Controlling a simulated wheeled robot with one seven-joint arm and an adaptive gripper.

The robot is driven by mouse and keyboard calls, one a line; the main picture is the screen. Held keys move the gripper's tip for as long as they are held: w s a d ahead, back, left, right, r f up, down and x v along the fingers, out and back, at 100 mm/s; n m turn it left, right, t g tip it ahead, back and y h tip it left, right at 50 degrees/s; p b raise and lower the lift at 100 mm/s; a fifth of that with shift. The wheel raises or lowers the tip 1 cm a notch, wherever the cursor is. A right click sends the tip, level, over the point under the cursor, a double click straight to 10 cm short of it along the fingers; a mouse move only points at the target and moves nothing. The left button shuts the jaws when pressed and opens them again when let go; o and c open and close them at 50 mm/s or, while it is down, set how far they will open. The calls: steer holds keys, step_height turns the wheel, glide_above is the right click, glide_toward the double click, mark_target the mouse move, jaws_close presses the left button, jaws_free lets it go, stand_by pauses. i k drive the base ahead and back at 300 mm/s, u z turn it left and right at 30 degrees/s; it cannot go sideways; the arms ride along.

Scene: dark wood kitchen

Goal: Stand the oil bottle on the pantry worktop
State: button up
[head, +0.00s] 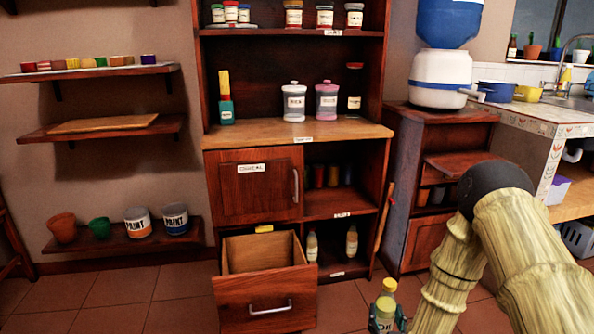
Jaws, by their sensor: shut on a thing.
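The oil bottle (385,307) has a yellow cap, a yellow-green body and a label that reads in part "Oil". It is upright at the bottom edge of the head view, its base out of frame. My gripper (387,323) is shut on it, with dark fingers showing at both sides. The bottle is in front of the pantry and to its right, apart from it. The pantry worktop (260,134) is a light wood surface at mid-height of the dark wood pantry. Its front strip is bare.
At the worktop's back stand a grey jar (294,103), a pink jar (326,102), a green item with a yellow top (226,108) and a dark bottle (354,92). An open drawer (266,295) juts out below. A water dispenser cabinet (428,240) stands to the right.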

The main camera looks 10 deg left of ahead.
mark_target(328, 129)
steer(key=i, duration=1.1)
